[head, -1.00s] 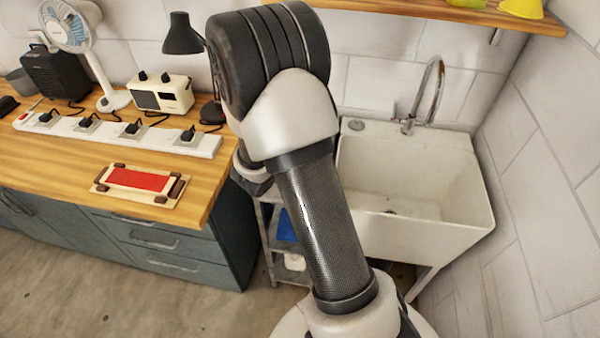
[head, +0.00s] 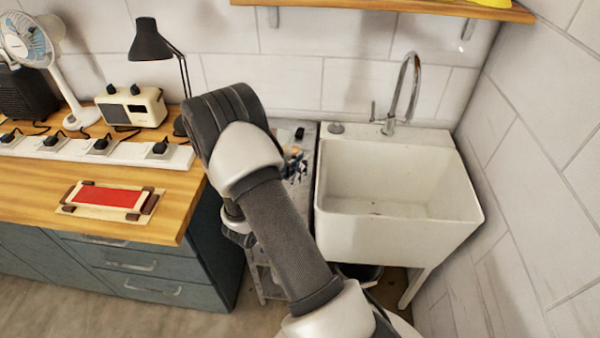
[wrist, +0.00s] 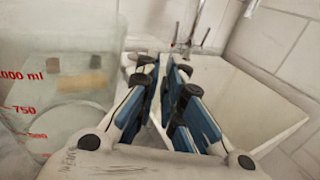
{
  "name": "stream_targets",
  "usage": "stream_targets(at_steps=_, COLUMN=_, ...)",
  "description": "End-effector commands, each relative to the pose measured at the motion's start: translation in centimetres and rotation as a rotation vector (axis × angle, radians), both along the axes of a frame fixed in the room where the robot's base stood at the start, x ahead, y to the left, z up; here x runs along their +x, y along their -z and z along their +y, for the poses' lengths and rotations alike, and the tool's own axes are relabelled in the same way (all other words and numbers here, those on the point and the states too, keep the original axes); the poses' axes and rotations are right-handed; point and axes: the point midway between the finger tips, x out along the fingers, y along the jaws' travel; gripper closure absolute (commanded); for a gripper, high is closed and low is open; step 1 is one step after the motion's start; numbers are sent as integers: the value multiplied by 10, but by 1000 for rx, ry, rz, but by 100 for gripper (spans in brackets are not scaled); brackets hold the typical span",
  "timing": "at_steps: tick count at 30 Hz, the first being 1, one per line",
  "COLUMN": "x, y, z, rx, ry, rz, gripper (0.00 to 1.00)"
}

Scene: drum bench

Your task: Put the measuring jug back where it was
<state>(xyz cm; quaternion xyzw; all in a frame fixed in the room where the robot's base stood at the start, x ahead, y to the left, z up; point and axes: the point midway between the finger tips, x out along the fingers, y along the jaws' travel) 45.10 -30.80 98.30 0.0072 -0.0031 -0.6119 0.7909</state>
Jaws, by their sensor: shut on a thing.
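The measuring jug (wrist: 55,90) is a clear vessel with red volume marks, large and close at the left of the wrist view. My gripper (wrist: 165,75) has dark blue fingers that come together beside the jug. It is shut on the jug, though the point of grip is hard to make out through the clear wall. In the head view my own arm hides the jug and most of the gripper, and the spot where the jug stood cannot be told.
The white sink (head: 400,190) with a chrome tap (head: 405,95) stands to the right of my arm. A stained narrow top (head: 305,190) with small dark and blue bits lies left of it. The wooden bench (head: 30,185) holds a power strip (head: 90,150), radio (head: 130,105), lamp (head: 150,45) and red-topped board (head: 108,196).

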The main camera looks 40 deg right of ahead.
Motion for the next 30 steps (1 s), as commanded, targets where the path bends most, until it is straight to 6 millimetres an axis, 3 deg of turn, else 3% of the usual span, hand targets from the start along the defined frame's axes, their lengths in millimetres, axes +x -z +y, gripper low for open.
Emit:
stream_targets(at_steps=4, x=0, y=23, z=0, rx=-1, ry=0, rz=1, gripper=100)
stream_targets(at_steps=16, x=0, y=27, z=0, rx=-1, ry=0, rz=-1, gripper=100)
stream_targets(at_steps=17, x=0, y=27, z=0, rx=1, ry=0, rz=1, gripper=91)
stream_targets(at_steps=24, x=0, y=26, z=0, rx=1, ry=0, rz=1, gripper=75)
stream_targets(at_steps=30, x=0, y=26, z=0, rx=1, ry=0, rz=1, gripper=72)
